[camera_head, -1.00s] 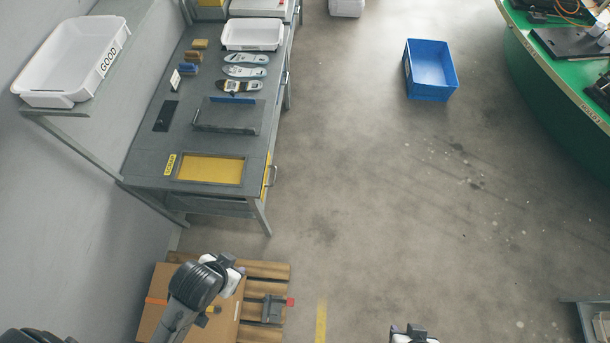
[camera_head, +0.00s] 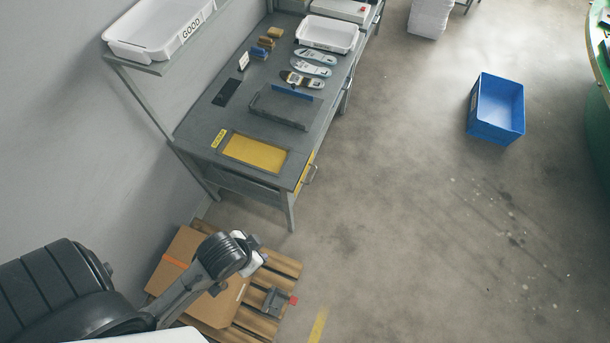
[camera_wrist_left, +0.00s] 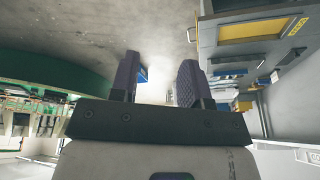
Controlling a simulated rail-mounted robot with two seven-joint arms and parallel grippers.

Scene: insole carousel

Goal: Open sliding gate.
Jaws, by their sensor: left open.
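I cannot make out a sliding gate for certain in either view. My left gripper (camera_wrist_left: 157,85) is open and empty in the left wrist view, its two dark fingers apart. In the head view my left arm reaches in from the lower left, over a cardboard box, and its fingers are hidden there. A grey workbench (camera_head: 330,112) has a framed yellow panel (camera_head: 255,153) at its near end, apart from my left arm. A yellow front with a handle (camera_head: 310,174) is on the bench's right side. My right gripper is not in view.
The cardboard box (camera_head: 182,248) lies on a wooden pallet (camera_head: 286,267). A blue crate (camera_head: 497,108) stands on the floor at right. A green round table (camera_head: 599,70) is at the right edge. A white tray marked GOOD (camera_head: 158,28) sits on a shelf. The middle floor is clear.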

